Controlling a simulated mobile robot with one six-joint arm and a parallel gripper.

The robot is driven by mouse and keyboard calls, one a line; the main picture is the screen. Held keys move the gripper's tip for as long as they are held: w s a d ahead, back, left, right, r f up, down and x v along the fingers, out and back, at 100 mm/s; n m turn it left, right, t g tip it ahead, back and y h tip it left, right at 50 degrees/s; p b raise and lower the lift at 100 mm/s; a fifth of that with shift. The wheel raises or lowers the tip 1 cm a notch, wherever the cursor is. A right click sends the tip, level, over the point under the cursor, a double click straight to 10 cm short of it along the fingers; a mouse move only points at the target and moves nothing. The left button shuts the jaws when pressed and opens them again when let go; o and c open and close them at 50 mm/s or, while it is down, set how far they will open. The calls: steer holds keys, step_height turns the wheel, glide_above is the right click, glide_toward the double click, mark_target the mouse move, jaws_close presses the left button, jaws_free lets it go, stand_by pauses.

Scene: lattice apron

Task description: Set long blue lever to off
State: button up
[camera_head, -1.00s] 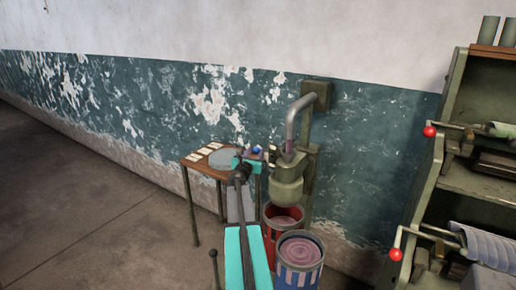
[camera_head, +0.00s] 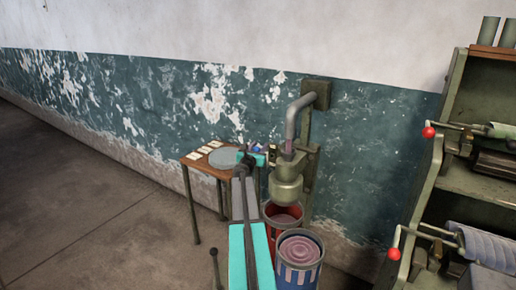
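A small blue knob (camera_head: 257,147), which looks like the end of the blue lever, shows beside the green wall-mounted dispenser (camera_head: 287,185). The rest of the lever is hidden behind my arm, and its setting cannot be read. My gripper (camera_head: 271,154), at the end of my teal and grey arm, is close to the blue knob and the dispenser's left side. It is too small and covered to tell whether its fingers are open or touch the lever.
A red bucket (camera_head: 271,233) stands under the dispenser, with a blue striped bucket (camera_head: 299,270) in front. A small wooden table (camera_head: 191,163) with cards and a grey disc stands left. A green shelf (camera_head: 440,150) with red-knobbed levers (camera_head: 429,132) is right. Floor at left is clear.

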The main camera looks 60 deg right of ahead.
jaws_close()
steer(key=shift+w+a, duration=0.1)
steer(key=shift+a, duration=0.05)
steer(key=shift+f+b, duration=0.1)
steer(key=shift+b, duration=0.65)
